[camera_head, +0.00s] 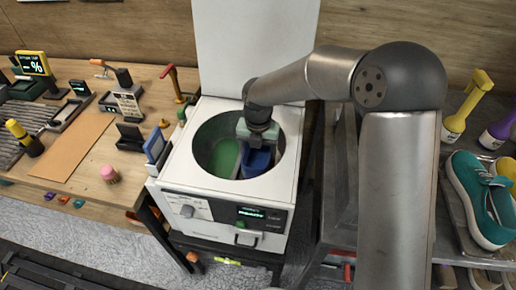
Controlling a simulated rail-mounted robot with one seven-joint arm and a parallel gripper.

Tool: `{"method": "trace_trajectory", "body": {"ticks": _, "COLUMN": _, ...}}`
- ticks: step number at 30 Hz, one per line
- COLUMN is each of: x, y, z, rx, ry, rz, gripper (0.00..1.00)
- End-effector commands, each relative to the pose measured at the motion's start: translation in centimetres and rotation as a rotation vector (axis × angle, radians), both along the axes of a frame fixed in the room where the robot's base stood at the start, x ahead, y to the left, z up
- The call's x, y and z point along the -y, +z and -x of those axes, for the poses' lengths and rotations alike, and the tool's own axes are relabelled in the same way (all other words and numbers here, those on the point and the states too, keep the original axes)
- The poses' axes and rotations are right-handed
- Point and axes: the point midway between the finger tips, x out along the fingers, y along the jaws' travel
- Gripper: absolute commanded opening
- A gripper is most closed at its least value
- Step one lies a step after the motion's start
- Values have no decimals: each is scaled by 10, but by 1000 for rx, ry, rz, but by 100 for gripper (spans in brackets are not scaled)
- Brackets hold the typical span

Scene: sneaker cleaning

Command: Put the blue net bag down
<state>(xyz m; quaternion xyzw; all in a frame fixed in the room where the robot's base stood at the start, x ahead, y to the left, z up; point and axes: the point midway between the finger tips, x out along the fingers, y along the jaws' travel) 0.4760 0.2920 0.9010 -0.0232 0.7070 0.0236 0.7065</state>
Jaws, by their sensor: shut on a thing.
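The blue net bag (258,160) is inside the round opening of the white washing machine (180,181), on the right side of the drum. My gripper (257,145) reaches down into the opening and is shut on the top of the blue bag. The fingertips are partly hidden by the wrist and the bag. A green thing (226,157) lies in the left part of the drum, beside the blue bag. I cannot tell whether the blue bag touches the drum floor.
The machine's lid (255,45) stands upright behind the opening. A wooden workbench (60,205) with several tools is at left. At right, a teal sneaker (476,205) sits on a tray near yellow and purple bottles. My arm spans the space right of the machine.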

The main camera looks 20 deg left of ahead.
Motion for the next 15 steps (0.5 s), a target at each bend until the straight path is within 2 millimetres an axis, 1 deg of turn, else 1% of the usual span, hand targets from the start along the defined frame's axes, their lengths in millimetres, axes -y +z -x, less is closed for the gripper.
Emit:
{"method": "trace_trajectory", "body": {"ticks": 2, "x": 0, "y": 0, "z": 0, "rx": 0, "ry": 0, "rz": 0, "gripper": 45}}
{"method": "trace_trajectory", "body": {"ticks": 3, "x": 0, "y": 0, "z": 0, "rx": 0, "ry": 0, "rz": 0, "gripper": 77}}
{"method": "trace_trajectory", "body": {"ticks": 5, "x": 0, "y": 0, "z": 0, "rx": 0, "ry": 0, "rz": 0, "gripper": 94}}
{"method": "trace_trajectory", "body": {"ticks": 12, "x": 0, "y": 0, "z": 0, "rx": 1, "ry": 0, "rz": 0, "gripper": 94}}
{"method": "trace_trajectory", "body": {"ticks": 15, "x": 0, "y": 4, "z": 0, "rx": 2, "ry": 1, "rz": 0, "gripper": 94}}
